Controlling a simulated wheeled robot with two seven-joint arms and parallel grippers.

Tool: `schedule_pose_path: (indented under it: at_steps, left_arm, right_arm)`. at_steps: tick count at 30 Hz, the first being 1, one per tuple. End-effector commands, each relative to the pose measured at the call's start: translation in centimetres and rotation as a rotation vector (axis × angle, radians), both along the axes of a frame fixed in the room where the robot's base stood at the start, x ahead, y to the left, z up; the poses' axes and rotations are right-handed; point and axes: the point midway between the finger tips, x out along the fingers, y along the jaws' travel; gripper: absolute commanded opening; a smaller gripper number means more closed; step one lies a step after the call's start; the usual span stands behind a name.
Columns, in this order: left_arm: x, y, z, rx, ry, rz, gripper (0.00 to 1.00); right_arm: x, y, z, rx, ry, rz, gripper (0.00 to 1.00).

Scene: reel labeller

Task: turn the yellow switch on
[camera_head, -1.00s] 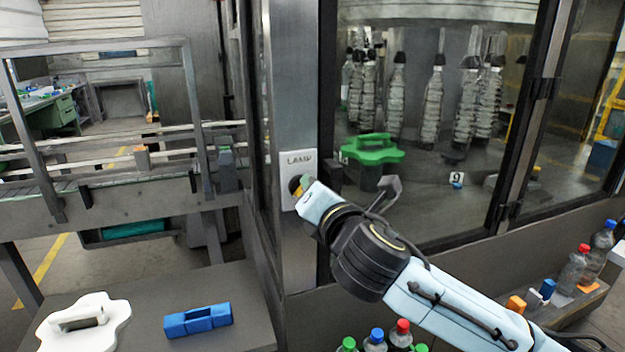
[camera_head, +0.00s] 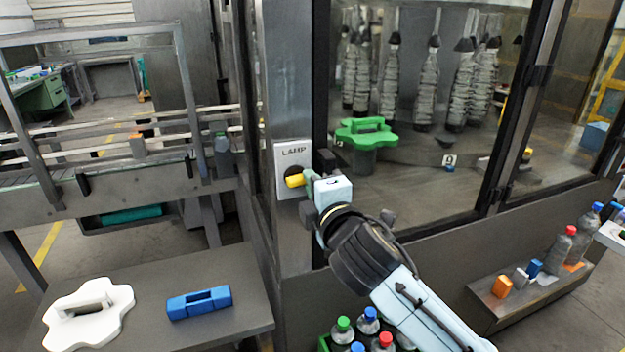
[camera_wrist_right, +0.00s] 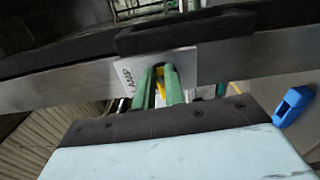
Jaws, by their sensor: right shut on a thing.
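The yellow switch (camera_head: 295,181) sits on a white plate marked LAMP (camera_head: 293,157) on the grey machine post. It points out sideways from a dark round base, which is partly hidden. My right gripper (camera_head: 307,183) is at the plate, with its green fingers on the switch's outer end. In the right wrist view the yellow switch (camera_wrist_right: 160,88) shows between the two green fingers (camera_wrist_right: 162,90), in front of the LAMP plate (camera_wrist_right: 183,64). The right gripper is shut on the switch. My left gripper is not in view.
A glass-walled machine holds a green lobed knob (camera_head: 365,131) and hanging grey parts. A table at lower left carries a white lobed piece (camera_head: 118,312) and a blue block (camera_head: 199,302). Capped bottles (camera_head: 368,322) stand below my right arm. A low shelf (camera_head: 497,312) is at right.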

Motion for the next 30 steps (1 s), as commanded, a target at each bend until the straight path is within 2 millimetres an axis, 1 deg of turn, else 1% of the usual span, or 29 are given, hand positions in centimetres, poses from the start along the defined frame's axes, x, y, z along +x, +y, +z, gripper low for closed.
schedule_pose_path:
  at_steps: [7, 20, 21, 25, 26, 30]
  left_arm:
    - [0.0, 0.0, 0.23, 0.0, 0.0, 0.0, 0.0]
    - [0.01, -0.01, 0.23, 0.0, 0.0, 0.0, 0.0]
    - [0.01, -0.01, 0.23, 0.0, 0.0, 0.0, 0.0]
    - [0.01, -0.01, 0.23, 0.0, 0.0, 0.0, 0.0]
    - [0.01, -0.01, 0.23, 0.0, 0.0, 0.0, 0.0]
    - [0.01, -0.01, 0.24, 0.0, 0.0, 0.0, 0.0]
  right_arm:
    - [-0.02, 0.06, -0.17, 0.053, 0.019, 0.001, 0.0]
    - [-0.03, 0.06, -0.22, 0.061, 0.022, 0.001, 0.0]
    - [-0.03, 0.06, -0.22, 0.061, 0.022, 0.002, 0.14]
    - [-0.02, 0.06, -0.19, 0.06, 0.022, 0.001, 0.31]
    - [-0.02, 0.05, -0.19, 0.06, 0.022, 0.001, 0.34]
    - [-0.01, 0.03, -0.16, 0.06, 0.02, 0.001, 0.34]
